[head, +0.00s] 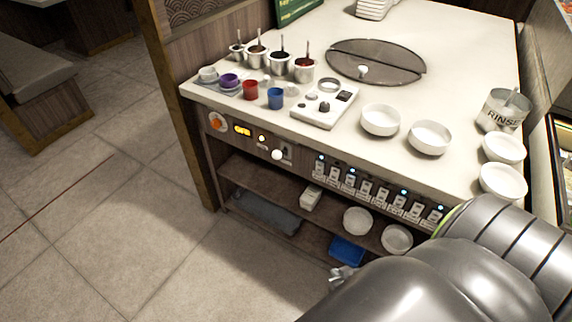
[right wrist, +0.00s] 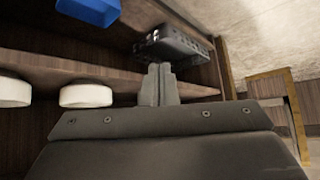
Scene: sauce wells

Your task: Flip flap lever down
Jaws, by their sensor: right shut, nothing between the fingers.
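A lever with a white ball knob (head: 277,154) sticks out of the counter's wooden front panel, right of the orange dial. I take it for the flap lever; its exact tilt is hard to tell. My right gripper (head: 342,277) is low in front of the shelves, below and to the right of the lever and well apart from it. In the right wrist view my right gripper (right wrist: 160,72) is shut and empty, with its fingers together. The lever cannot be made out there. My left gripper is in neither view.
A row of switches (head: 378,189) lies right of the lever. Shelves below hold white bowls (head: 357,220), a blue bin (head: 347,249) and a dark tray (head: 262,212), also seen in the right wrist view (right wrist: 175,45). Sauce pots (head: 304,68) stand on the counter. Floor at left is clear.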

